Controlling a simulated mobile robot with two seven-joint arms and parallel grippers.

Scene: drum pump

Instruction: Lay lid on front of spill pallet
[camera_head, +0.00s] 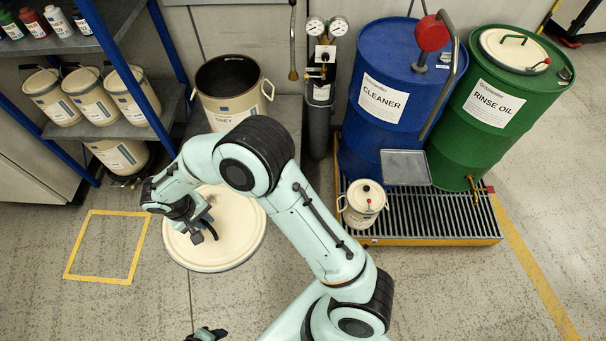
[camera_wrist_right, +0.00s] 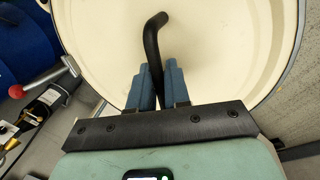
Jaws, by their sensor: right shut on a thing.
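The lid is a large round cream disc (camera_head: 236,228) with a bent black handle, held above the floor left of the pallet; it fills much of the right wrist view (camera_wrist_right: 225,45). My right gripper (camera_head: 205,222) is shut on the lid's handle (camera_wrist_right: 155,45), its blue fingers on both sides of it. The spill pallet (camera_head: 440,215) has a dark grating and yellow edge and stands at the right. A small dark part at the bottom edge looks like my left gripper (camera_head: 207,334); its fingers are unclear.
On the pallet stand a blue CLEANER drum (camera_head: 385,125), a green RINSE OIL drum (camera_head: 480,135) and a small cream can (camera_head: 362,205) at front left. A brass tap (camera_head: 475,187) juts over the grating. An open cream drum (camera_head: 232,105) stands behind my arm. A yellow floor square (camera_head: 72,248) is empty.

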